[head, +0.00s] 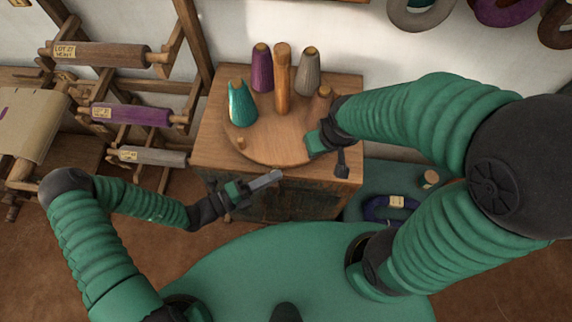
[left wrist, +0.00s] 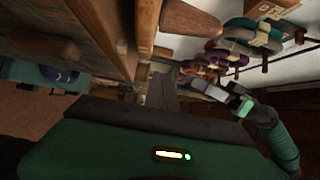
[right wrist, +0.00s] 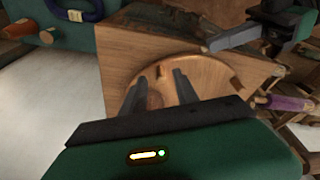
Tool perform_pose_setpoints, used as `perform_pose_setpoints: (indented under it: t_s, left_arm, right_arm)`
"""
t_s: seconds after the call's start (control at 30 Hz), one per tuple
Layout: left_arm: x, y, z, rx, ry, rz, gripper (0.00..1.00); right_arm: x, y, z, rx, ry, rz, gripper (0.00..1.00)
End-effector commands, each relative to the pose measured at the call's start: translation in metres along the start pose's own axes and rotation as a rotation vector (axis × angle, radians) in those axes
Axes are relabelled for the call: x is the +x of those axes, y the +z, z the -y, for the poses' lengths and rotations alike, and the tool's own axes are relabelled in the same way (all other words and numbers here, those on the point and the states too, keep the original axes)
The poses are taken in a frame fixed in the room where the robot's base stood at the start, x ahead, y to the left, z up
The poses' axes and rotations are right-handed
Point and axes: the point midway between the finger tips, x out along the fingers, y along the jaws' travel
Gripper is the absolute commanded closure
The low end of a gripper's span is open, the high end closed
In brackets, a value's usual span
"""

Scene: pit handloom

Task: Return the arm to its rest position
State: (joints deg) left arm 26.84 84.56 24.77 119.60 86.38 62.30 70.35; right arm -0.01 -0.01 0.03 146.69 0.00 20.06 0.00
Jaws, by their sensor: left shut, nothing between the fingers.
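My left gripper (head: 268,180) is shut and empty, in the air in front of the wooden cabinet (head: 300,190). Its closed fingers (left wrist: 164,92) also show in the left wrist view. My right gripper (head: 322,142) is at the right edge of the round wooden board (head: 262,152) on the cabinet top. In the right wrist view its two fingers (right wrist: 160,90) stand apart with nothing held between them, pointing over the board. A short peg (head: 240,143) stands on the board's front left. Whether the right gripper touches the board I cannot tell.
A rack with yarn rollers (head: 130,114) is at the left. A navy coil (head: 388,208) lies at the right.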

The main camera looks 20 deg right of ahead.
Motion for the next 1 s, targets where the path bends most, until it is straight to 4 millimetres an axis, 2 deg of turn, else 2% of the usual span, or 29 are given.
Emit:
perform_pose_setpoints:
  t_s: [0.03, 0.1, 0.2, 0.43, 0.53, 0.57, 0.67, 0.7, 0.77, 0.8, 0.87, 0.9, 1.0]
  left_arm:
    - [-0.013, -0.001, -0.004, 0.000, 0.002, 0.003, 1.00]
    - [-0.027, -0.004, -0.003, -0.001, 0.001, 0.001, 1.00]
    - [-0.038, -0.006, -0.002, 0.002, 0.002, 0.000, 1.00]
    - [-0.046, -0.010, 0.001, 0.013, 0.006, -0.012, 1.00]
    - [-0.053, -0.024, 0.001, 0.150, 0.059, -0.119, 1.00]
    - [-0.057, -0.033, 0.001, 0.230, 0.088, -0.182, 1.00]
    - [-0.086, -0.063, -0.004, 0.613, 0.199, -0.486, 1.00]
    - [-0.105, -0.072, -0.006, 0.795, 0.237, -0.634, 1.00]
    - [-0.136, -0.077, -0.009, 1.069, 0.277, -0.865, 1.00]
    - [-0.157, -0.074, -0.009, 1.249, 0.292, -1.021, 1.00]
    - [-0.187, -0.063, -0.005, 1.510, 0.295, -1.259, 1.00]
    - [-0.205, -0.050, 0.002, 1.679, 0.287, -1.422, 1.00]
    - [-0.238, -0.013, 0.028, 2.048, 0.231, -1.818, 1.00]
  right_arm:
    - [0.006, 0.002, 0.000, 0.000, 0.000, 0.000, 0.64]
    - [0.009, 0.002, 0.000, 0.001, 0.000, 0.000, 0.64]
    - [0.011, 0.003, 0.000, 0.001, 0.000, 0.000, 0.64]
    - [0.011, 0.003, 0.000, 0.001, 0.000, 0.000, 0.64]
    - [0.011, 0.003, 0.000, 0.001, 0.000, 0.000, 0.64]
    - [0.012, 0.003, 0.000, 0.001, 0.000, 0.000, 0.64]
    - [0.014, 0.003, 0.000, 0.001, 0.000, 0.000, 0.64]
    - [0.015, 0.004, 0.000, 0.001, 0.000, 0.000, 0.64]
    - [0.017, 0.004, 0.000, 0.001, 0.000, 0.000, 0.64]
    - [0.018, 0.004, 0.000, 0.001, 0.000, 0.000, 0.64]
    - [0.019, 0.004, 0.000, 0.001, 0.000, 0.000, 0.64]
    - [0.019, 0.004, 0.000, 0.001, 0.000, 0.000, 0.64]
    - [0.021, 0.005, 0.000, 0.001, 0.000, 0.000, 0.64]
